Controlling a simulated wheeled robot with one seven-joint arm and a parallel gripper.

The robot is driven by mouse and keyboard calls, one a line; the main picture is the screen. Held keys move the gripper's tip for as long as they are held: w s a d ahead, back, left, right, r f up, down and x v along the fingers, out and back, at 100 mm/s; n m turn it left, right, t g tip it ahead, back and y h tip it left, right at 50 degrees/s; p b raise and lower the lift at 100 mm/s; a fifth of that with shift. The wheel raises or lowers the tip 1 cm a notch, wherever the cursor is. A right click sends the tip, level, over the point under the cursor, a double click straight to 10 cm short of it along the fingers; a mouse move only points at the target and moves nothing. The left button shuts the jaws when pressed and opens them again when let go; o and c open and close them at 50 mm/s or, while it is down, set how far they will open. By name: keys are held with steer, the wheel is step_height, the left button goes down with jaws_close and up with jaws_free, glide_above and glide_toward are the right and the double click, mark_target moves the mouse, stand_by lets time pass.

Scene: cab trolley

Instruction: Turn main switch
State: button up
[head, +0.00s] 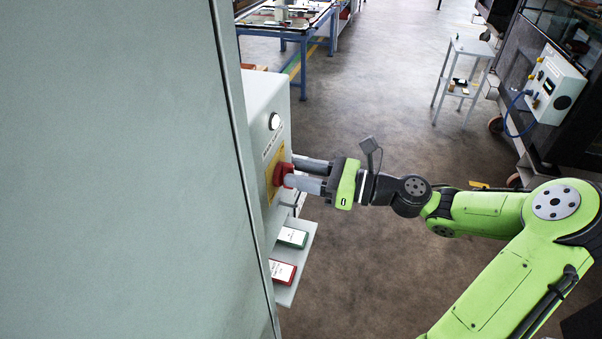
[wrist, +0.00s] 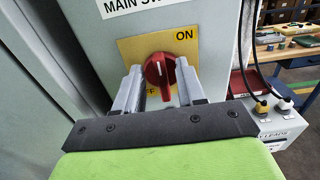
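The main switch is a red rotary knob (wrist: 160,75) on a yellow plate (wrist: 131,48), on the front of a grey cabinet box. ON is printed at the plate's upper right; lettering at its lower left is partly hidden. The knob's white mark points roughly upward, not at ON. My gripper (wrist: 160,76) faces the plate with its two grey fingers apart, one on each side of the knob. Whether either finger touches it I cannot tell. In the head view, my gripper (head: 301,174) reaches in from the right and the red knob (head: 282,175) shows at its fingertips.
A shelf below the switch (head: 303,254) holds a green-edged and a red-edged box. A large grey panel (head: 120,170) fills the left. A leads box (wrist: 280,127) with cables is at right in the wrist view. A small stand (head: 472,48) is behind; floor between is clear.

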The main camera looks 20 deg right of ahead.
steer(key=shift+w+a, duration=0.2)
steer(key=shift+a, duration=0.05)
jaws_close()
steer(key=shift+s+n, duration=0.1)
steer(key=shift+n, duration=0.2)
steer(key=n, duration=0.2)
steer(key=n+p, duration=0.2)
steer(key=n, duration=0.1)
steer(key=shift+s+a+f+n, duration=0.1)
steer(key=shift+s+a+n, duration=0.1)
steer(key=shift+s+n, duration=0.1)
steer(key=n, duration=0.4)
steer(key=f+n+b, duration=0.1)
steer(key=n, duration=0.1)
steer(key=shift+s+a, duration=0.15)
steer(key=shift+s, duration=0.1)
steer(key=n+b, duration=0.1)
steer(key=n, duration=0.1)
steer(key=n+b, duration=0.2)
steer(key=n, duration=0.1)
steer(key=shift+s+f+n, duration=0.1)
steer(key=shift+f+n, duration=0.2)
